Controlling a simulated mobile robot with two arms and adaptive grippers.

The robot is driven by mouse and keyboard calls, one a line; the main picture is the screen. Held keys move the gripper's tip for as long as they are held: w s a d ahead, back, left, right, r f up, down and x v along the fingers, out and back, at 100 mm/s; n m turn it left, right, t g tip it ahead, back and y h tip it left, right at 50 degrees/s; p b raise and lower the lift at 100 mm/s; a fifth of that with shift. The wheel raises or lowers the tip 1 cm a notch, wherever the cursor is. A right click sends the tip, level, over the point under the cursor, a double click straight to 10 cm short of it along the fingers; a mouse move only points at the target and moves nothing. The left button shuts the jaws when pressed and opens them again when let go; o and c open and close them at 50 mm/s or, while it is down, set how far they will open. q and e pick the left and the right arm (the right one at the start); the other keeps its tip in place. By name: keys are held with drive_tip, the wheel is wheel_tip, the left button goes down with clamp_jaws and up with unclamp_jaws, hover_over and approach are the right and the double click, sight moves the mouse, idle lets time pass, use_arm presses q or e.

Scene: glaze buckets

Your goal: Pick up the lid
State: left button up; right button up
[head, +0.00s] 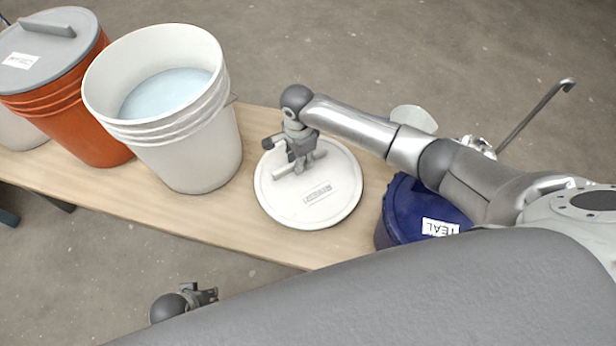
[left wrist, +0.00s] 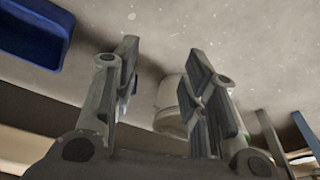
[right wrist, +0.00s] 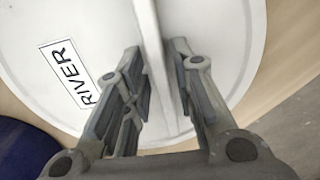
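The round white lid (head: 335,200) lies flat on the wooden bench between the open white bucket (head: 215,150) and a dark blue bucket. It has a raised bar handle and a label that reads RIVER in the right wrist view (right wrist: 72,78). My right gripper (head: 290,165) reaches down onto the lid. Its fingers (right wrist: 160,65) stand on both sides of the bar handle (right wrist: 153,30), drawn in close against it. My left gripper (head: 212,296) is low in front of the bench, away from the lid. Its fingers (left wrist: 160,65) are apart with nothing between them.
The white bucket holds pale blue liquid. An orange bucket (head: 75,125) with a grey lid (head: 50,50) stands at the left. The dark blue bucket (head: 400,215), labelled TEAL, is close to the lid's right, partly hidden by my right arm.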

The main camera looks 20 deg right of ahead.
clamp_jaws()
idle(0.3)
